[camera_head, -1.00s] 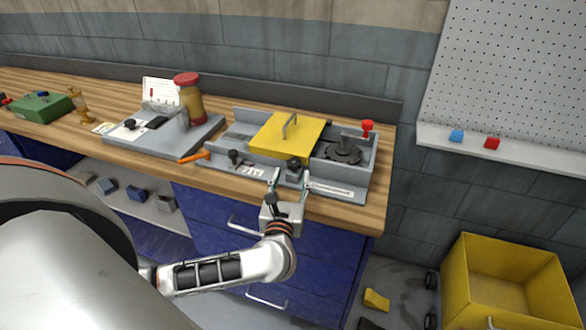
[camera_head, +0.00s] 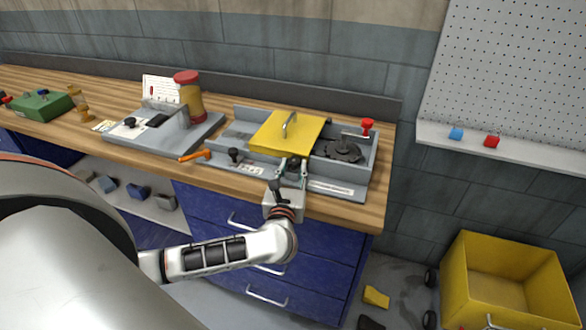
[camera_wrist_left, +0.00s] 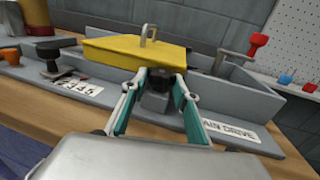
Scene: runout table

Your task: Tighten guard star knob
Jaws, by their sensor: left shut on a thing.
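The black guard star knob (camera_head: 295,165) sits at the front edge of the yellow guard (camera_head: 270,136), on the grey machine tray (camera_head: 222,139). My left gripper (camera_head: 291,169) reaches the knob from the front, with its arm below the table edge. In the left wrist view the gripper (camera_wrist_left: 159,92) has one finger on each side of the dark knob (camera_wrist_left: 156,101) and is shut on it. The fingers hide part of the knob. My right gripper is in neither view.
A red knob (camera_head: 367,125) stands at the tray's back right, near a dark round part (camera_head: 342,151). A yellow bin (camera_head: 505,280) stands on the floor at the right.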

